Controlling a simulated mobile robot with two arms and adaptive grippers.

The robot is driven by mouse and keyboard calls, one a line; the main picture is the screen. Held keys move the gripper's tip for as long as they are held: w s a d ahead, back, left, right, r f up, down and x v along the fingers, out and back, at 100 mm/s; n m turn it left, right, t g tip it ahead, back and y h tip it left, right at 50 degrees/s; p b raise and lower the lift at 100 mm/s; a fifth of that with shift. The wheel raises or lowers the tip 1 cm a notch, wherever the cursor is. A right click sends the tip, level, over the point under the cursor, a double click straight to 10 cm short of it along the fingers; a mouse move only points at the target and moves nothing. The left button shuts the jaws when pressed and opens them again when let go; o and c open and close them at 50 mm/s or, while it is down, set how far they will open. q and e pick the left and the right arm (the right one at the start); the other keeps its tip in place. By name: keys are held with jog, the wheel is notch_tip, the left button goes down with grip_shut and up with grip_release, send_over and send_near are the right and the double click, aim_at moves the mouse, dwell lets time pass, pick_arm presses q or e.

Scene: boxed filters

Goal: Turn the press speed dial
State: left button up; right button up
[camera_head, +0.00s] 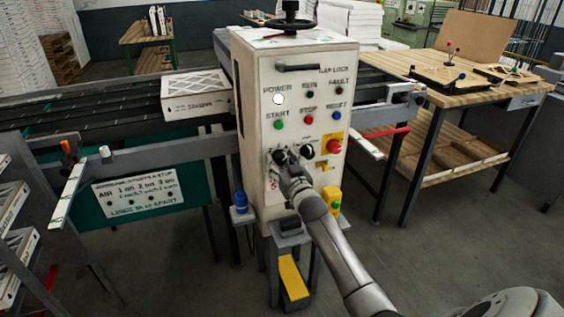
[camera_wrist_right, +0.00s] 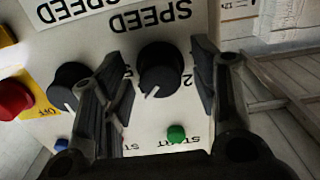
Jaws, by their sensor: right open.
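The cream control cabinet (camera_head: 295,65) stands in the middle of the head view. One black dial (camera_head: 308,152) shows left of the red button. It also shows in the right wrist view (camera_wrist_right: 70,85), outside my fingers. A second black dial (camera_wrist_right: 163,68) with a white pointer lies between my right gripper's fingers (camera_wrist_right: 159,60); in the head view my gripper (camera_head: 281,160) mostly hides it. My right gripper is open, one finger on each side of this dial; contact cannot be told. Both dial labels end in "SPEED"; their first words are cut off. My left gripper is out of view.
The cabinet face also holds a red stop button (camera_head: 333,146) on yellow, a green start button (camera_head: 278,124) and a blue reset button (camera_head: 337,115). A boxed filter (camera_head: 195,103) sits on the conveyor left of the cabinet. A wooden workbench (camera_head: 470,105) stands right.

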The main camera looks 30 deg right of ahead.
jog(key=shift+c, duration=0.2)
jog(key=c, duration=1)
jog(key=n, duration=0.4)
jog(key=shift+d, duration=0.1)
jog(key=n, duration=0.9)
jog(key=shift+n, duration=2.3)
